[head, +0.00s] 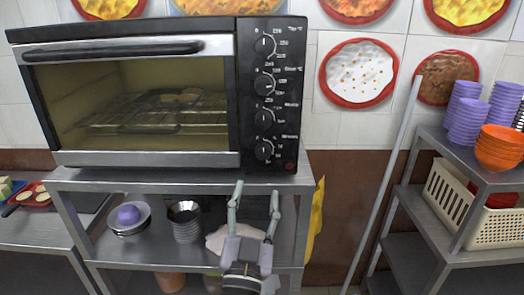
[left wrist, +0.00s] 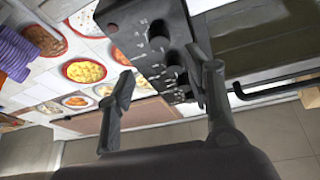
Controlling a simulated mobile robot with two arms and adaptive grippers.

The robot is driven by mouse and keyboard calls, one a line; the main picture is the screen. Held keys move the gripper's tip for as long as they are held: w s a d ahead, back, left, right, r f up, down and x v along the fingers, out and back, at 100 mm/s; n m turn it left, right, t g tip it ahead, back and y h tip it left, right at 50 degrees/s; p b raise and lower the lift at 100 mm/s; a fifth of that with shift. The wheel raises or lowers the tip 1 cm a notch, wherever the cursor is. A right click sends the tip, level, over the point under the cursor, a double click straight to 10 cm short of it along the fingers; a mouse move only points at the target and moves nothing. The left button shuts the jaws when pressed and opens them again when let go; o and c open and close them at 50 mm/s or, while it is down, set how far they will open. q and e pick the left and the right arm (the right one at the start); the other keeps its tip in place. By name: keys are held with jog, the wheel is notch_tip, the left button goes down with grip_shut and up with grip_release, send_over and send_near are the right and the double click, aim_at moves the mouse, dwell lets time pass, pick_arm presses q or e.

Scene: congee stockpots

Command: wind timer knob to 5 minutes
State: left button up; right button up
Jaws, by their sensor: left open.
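The black oven (head: 130,95) stands on a metal shelf, its control panel on the right side with a column of black knobs. The lowest one, the timer knob (head: 264,151), has small markings too blurred to read its setting with certainty. My left gripper (head: 256,190) is below and slightly left of this knob in the head view, with its fingers apart and empty, pointing up. In the left wrist view the open fingers (left wrist: 165,80) show in front of the tilted knob panel (left wrist: 130,22), apart from the knobs as far as I can tell. My right gripper is out of view.
The metal shelf (head: 70,174) carries bowls and a steel cup (head: 185,220) below the oven. A pole (head: 384,180) leans right of it. A rack with purple bowls (head: 463,110), orange bowls (head: 499,148) and a cream basket (head: 490,222) stands at right.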

aim_at(263, 154)
pick_arm(q)
jog(key=p+x, duration=0.3)
jog(key=x, duration=0.6)
jog(key=shift+w+r, duration=0.15)
jog(key=shift+w, duration=0.15)
jog(key=shift+c, duration=0.2)
grip_shut()
